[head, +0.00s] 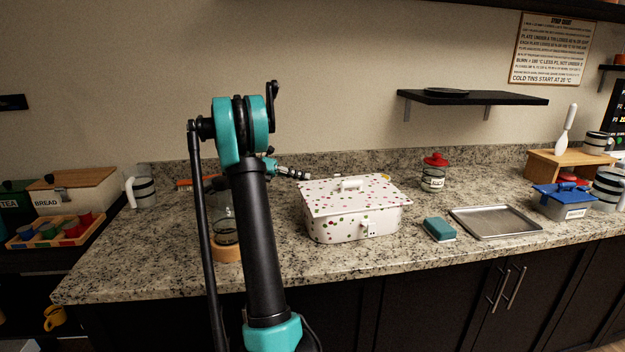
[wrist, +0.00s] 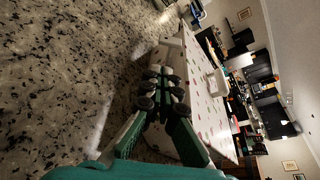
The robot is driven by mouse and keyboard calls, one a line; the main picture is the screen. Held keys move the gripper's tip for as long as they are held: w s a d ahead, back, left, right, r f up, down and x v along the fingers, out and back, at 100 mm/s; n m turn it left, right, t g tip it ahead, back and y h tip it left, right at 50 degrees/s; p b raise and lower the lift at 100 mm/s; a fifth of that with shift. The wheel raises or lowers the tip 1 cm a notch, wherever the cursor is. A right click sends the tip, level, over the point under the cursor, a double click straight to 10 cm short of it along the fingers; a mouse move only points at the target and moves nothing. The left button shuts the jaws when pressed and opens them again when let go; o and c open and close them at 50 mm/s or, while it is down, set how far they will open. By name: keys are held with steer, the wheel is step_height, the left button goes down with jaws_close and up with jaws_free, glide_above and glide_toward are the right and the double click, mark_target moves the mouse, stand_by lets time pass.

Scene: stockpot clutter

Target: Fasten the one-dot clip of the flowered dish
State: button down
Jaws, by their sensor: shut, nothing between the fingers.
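The flowered dish (head: 350,222) is a white box with coloured flower spots, standing on the counter with its lid (head: 362,194) on. A small white clip (head: 370,229) with dark marks is on its front side; the marks are too small to count. My gripper (head: 306,175) is shut and empty, at the dish's back left corner. In the wrist view my gripper (wrist: 160,72) is shut beside the flowered dish (wrist: 205,108), with a white piece (wrist: 174,46) sticking out just beyond the fingertips. I cannot tell whether that is the one-dot clip or whether the fingers touch it.
A blue-green sponge (head: 439,230) and a metal tray (head: 496,222) lie right of the dish. A red-lidded jar (head: 433,174) stands behind. A glass jar (head: 226,229) on a wooden base is left, partly behind my arm. A black shelf (head: 470,97) hangs above.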

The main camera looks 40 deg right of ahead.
steer(key=x, duration=0.9)
